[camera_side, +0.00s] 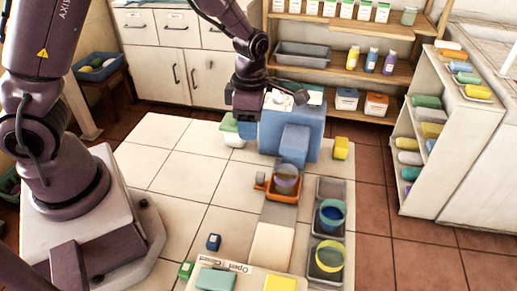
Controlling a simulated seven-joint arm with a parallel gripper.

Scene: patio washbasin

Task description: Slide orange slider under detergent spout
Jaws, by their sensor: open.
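The orange slider (261,183) sits on a grey track in front of the blue dispenser (272,135), and a purple-rimmed cup (287,180) stands in it. The dispenser's blue spout block (295,145) juts forward just behind and above the cup. My gripper (270,100) is above the dispenser's top, near a white part there. Its fingers are small and dark in this view, so their contact with that part cannot be made out. It is apart from the slider.
Grey trays at the right hold a blue cup (331,215) and a yellow cup (329,257). A yellow block (341,148) lies right of the dispenser. The tiles to the left are clear.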

